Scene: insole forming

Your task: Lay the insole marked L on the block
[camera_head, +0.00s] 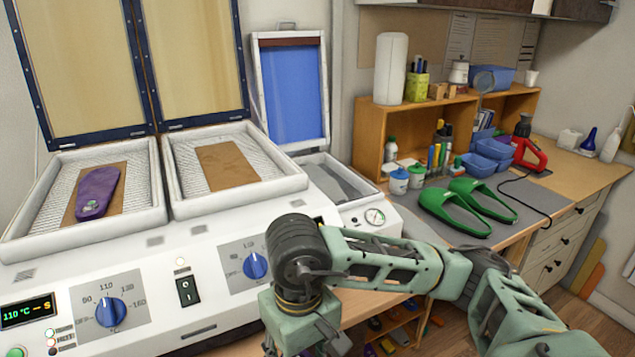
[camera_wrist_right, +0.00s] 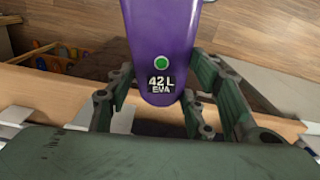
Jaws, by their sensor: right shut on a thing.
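A purple insole (camera_wrist_right: 163,40) with a green dot and a label reading "42 L EVA" is held in my right gripper (camera_wrist_right: 160,85), which is shut on its labelled end. The rest of it runs out of the top of the right wrist view. In the head view my right wrist (camera_head: 300,315) is low in front of the white heater, and the held insole is hidden or out of frame. Another purple insole (camera_head: 98,192) lies on a brown sheet in the heater's left bay; its label is too small to read. I cannot identify the block. My left gripper is not in view.
The heater's right bay (camera_head: 235,190) holds a bare brown sheet; both lids are up. A smaller press (camera_head: 340,185) with a blue lid stands open beside it. Green sandals (camera_head: 455,212) lie on a grey mat, near a wooden shelf (camera_head: 372,140) and a red tool (camera_head: 530,150).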

